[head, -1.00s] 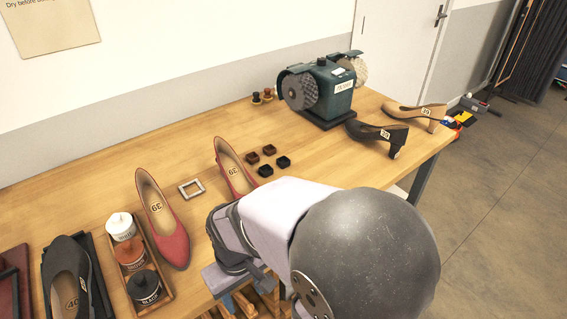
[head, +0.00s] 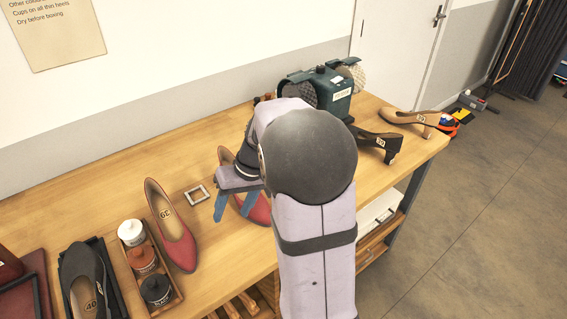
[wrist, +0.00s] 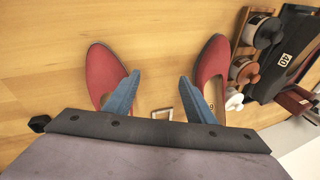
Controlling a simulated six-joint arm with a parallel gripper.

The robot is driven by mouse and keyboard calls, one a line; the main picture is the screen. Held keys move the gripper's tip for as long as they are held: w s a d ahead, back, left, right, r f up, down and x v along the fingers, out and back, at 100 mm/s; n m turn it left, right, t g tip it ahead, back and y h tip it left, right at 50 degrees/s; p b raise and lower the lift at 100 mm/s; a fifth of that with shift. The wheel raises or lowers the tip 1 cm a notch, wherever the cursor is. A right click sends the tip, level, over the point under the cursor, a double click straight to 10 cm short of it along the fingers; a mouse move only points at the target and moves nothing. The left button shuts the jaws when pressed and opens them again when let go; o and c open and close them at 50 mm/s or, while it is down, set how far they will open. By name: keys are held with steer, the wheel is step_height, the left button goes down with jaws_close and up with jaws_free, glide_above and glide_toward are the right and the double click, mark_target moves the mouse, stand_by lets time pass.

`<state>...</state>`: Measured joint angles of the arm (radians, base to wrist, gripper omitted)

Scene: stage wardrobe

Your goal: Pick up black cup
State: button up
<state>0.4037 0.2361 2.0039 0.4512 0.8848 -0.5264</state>
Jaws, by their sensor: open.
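One red shoe (wrist: 103,72) is by the left finger and another red shoe (wrist: 213,60) by the right finger. Nothing is held.
A metal buckle (head: 198,195) lies left of my gripper. Further left are a red shoe (head: 169,225), a wooden tray (head: 171,305) with jars, and a black shoe (head: 88,280). A green grinder (head: 335,93) stands behind my arm, with a black heeled shoe (head: 375,142) to the right.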

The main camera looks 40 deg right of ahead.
steer(key=shift+n+t+h, duration=0.3)
steer(key=shift+t+h, duration=0.3)
steer(key=shift+h, duration=0.1)
steer(key=w+d, duration=0.1)
steer(key=d, duration=0.2)
steer(key=w+d+p, duration=0.1)
steer(key=w+d, duration=0.1)
steer(key=d, duration=0.2)
steer(key=w+d+r, duration=0.1)
steer(key=d, duration=0.2)
steer(key=shift+w+d+r, duration=0.1)
steer(key=shift+w+d, duration=0.2)
steer(key=shift+w, duration=0.1)
steer(key=shift+w+d+f+n+t+h+p, duration=0.2)
steer(key=shift+w+d+f+h+p, duration=0.35)
steer(key=shift+d, duration=1.65)
steer(key=shift+w+d+f+n+t+h+p, duration=0.1)
steer(key=shift+w+d+f+n+t+p, duration=0.45)
steer(key=shift+d, duration=1.65)
steer(key=shift+w+d+f+m+g+h+p, duration=0.25)
steer(key=shift+w+d+p, duration=0.6)
steer(key=shift+d, duration=1.35)
steer(key=shift+p+x, duration=0.9)
steer(key=shift+x, duration=1.1)
steer(key=shift+d, duration=0.1)
steer(key=shift+s, duration=0.1)
steer(key=c, duration=1.1)
